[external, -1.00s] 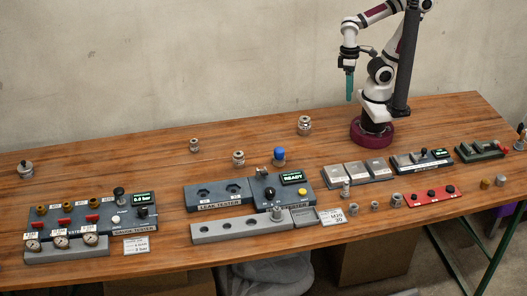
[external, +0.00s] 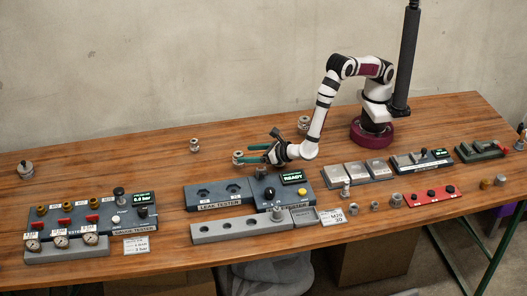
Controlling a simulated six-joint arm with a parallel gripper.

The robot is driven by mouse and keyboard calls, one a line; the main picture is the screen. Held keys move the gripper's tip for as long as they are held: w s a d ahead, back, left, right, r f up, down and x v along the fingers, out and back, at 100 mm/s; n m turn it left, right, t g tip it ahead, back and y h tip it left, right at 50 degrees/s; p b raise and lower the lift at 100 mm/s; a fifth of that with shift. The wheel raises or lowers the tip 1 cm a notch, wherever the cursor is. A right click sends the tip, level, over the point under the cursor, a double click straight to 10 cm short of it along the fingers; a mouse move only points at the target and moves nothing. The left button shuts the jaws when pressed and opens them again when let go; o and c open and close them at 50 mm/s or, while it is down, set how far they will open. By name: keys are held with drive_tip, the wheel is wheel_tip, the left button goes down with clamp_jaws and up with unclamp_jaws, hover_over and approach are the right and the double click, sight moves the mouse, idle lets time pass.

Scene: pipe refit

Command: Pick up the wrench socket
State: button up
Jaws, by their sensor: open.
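My gripper (external: 243,154) has teal fingers and is low over the table behind the leak tester, pointing left. Its fingers are apart, with the tips beside a small metal fitting (external: 238,158). I cannot tell whether they touch it. A steel cylinder (external: 277,213) stands at the right part of the grey holed rack (external: 215,232), in front of the tester. It looks like a socket, but I cannot tell for sure which piece is the wrench socket.
The leak tester (external: 220,207) with its READY screen is just in front of my gripper. A small fitting (external: 194,145) stands behind left. The gauge tester (external: 95,222) is at far left, grey blocks (external: 357,173) at right.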

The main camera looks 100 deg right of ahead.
drive_tip(key=x, duration=0.8)
drive_tip(key=shift+s+d+f, duration=0.1)
drive_tip(key=shift+d+f, duration=0.3)
drive_tip(key=shift+d, duration=0.05)
clamp_jaws()
